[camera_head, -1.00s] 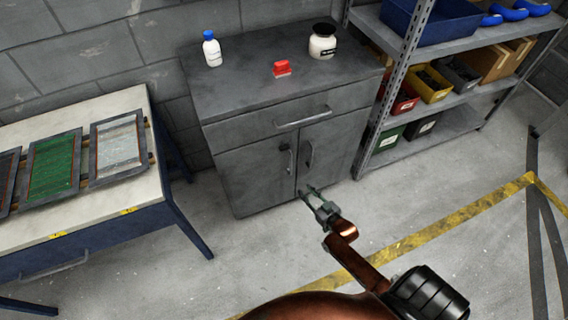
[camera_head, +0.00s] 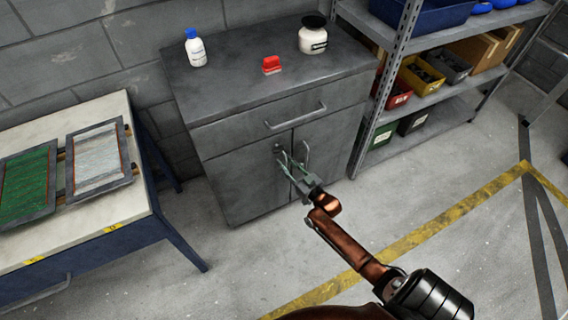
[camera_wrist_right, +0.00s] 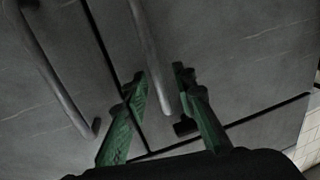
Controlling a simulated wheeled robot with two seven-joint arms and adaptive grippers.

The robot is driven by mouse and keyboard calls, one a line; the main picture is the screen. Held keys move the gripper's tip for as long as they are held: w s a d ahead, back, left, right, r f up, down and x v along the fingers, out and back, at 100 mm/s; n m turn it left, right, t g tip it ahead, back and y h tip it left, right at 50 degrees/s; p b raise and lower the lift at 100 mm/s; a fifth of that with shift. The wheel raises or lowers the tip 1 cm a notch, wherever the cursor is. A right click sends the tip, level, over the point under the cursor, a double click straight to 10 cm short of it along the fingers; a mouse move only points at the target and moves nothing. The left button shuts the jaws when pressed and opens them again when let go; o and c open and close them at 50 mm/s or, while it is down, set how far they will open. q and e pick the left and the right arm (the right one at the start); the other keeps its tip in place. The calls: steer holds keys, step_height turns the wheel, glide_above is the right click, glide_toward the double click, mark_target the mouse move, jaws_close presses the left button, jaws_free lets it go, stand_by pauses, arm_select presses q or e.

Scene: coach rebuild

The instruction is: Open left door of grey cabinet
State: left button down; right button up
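The grey cabinet (camera_head: 235,180) stands against the wall with a drawer above two shut doors. Its left door (camera_head: 240,175) has a vertical handle (camera_head: 278,152) near the middle seam; the right door (camera_head: 330,150) has its own (camera_head: 305,156). My right gripper (camera_head: 292,158) is open in front of the doors by the handles. In the right wrist view, which looks upside down, one handle's end (camera_wrist_right: 157,75) lies between the open green fingers (camera_wrist_right: 160,95); it appears to be the left door's. The other handle (camera_wrist_right: 55,70) is outside them. Contact is not clear. My left gripper is out of view.
A white bottle (camera_head: 195,50), a red item (camera_head: 271,65) and a white jar (camera_head: 313,38) stand on the cabinet. A workbench (camera_head: 120,205) is at left and a metal shelf (camera_head: 425,100) at right. The floor in front is clear.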

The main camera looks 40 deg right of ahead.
steer(key=shift+c, duration=0.4)
jaws_close()
stand_by(0.4)
